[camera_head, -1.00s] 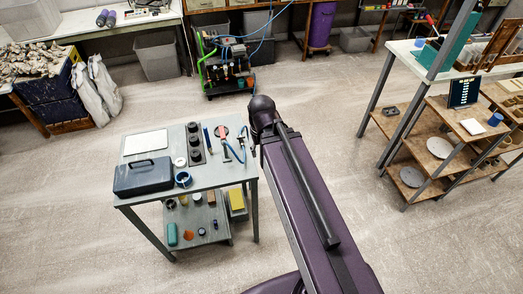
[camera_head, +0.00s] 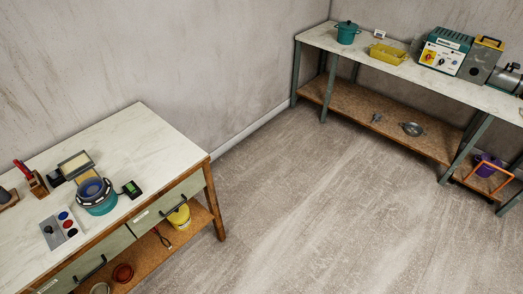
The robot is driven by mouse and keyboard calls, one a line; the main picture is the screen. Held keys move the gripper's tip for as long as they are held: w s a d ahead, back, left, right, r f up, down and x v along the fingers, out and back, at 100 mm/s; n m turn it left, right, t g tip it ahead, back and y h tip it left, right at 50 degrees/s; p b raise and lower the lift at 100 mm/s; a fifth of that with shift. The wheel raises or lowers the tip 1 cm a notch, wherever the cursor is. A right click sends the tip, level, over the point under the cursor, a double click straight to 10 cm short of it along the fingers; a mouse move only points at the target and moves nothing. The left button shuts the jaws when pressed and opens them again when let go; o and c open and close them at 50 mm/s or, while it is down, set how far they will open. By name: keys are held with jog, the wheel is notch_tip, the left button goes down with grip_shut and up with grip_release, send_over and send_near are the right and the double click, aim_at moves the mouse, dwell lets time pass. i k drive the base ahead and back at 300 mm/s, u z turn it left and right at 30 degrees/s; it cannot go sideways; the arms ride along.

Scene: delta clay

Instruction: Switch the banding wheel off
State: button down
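A round teal item with a dark ring and a blue bowl-like top (camera_head: 95,196) stands on the left workbench. It may be the banding wheel, but I cannot tell for sure, nor whether it is turning. A flat grey panel with blue, red and black round spots (camera_head: 60,228) lies in front of it. A small black device with a green face (camera_head: 132,189) is to its right. I see no clear switch on the round item. My gripper is not in view.
The left workbench (camera_head: 150,133) has drawers and a lower shelf with a yellow bucket (camera_head: 180,216). A long bench (camera_head: 390,68) at the back right carries a teal pot (camera_head: 347,32), a yellow tray (camera_head: 387,53) and a teal control box (camera_head: 445,52). The floor between is clear.

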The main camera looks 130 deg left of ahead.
aim_at(130, 187)
jog(key=u, duration=0.9)
jog(key=k, duration=0.2)
jog(key=u, duration=2.8)
jog(key=i, duration=0.3)
jog(key=u, duration=0.15)
